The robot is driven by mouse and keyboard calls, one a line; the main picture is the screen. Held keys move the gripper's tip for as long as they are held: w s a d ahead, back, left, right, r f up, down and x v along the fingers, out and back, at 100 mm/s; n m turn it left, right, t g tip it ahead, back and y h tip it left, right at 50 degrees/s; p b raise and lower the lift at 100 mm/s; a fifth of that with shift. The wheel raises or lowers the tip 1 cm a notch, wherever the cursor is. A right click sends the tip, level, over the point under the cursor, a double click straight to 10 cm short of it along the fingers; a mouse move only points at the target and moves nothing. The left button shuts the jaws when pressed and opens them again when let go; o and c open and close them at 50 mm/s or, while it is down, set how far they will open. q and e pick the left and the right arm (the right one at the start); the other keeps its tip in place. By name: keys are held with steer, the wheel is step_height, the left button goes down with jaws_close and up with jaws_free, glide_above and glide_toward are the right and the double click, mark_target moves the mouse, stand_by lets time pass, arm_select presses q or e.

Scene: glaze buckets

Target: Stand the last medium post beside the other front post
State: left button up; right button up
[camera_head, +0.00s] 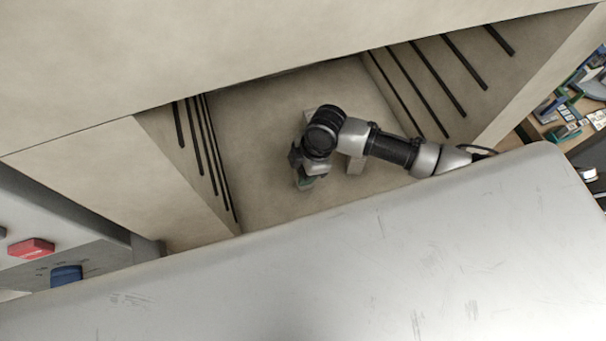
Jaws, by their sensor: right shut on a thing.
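My right arm reaches in from the right into a beige box-like chamber. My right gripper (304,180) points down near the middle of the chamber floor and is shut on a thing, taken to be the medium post. The wrist hides nearly all of that thing. A pale post (356,164) stands on the floor just right of my wrist, partly behind the arm. Another pale block-like piece (309,114) shows behind the wrist, mostly hidden. I cannot tell whether the held post touches the floor. My left gripper is not in view.
The chamber's side walls carry dark slots or rods on the left (198,150) and right (440,75). A broad light-grey surface (350,270) fills the foreground. A red block (31,248) and a blue one (66,275) are at far left. The chamber floor's left part is clear.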

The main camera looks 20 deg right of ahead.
steer(key=shift+f, duration=0.45)
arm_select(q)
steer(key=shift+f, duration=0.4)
arm_select(e)
steer(key=shift+r, duration=0.1)
steer(key=o, duration=1.1)
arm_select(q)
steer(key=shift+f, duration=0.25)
arm_select(e)
steer(key=v, duration=1.2)
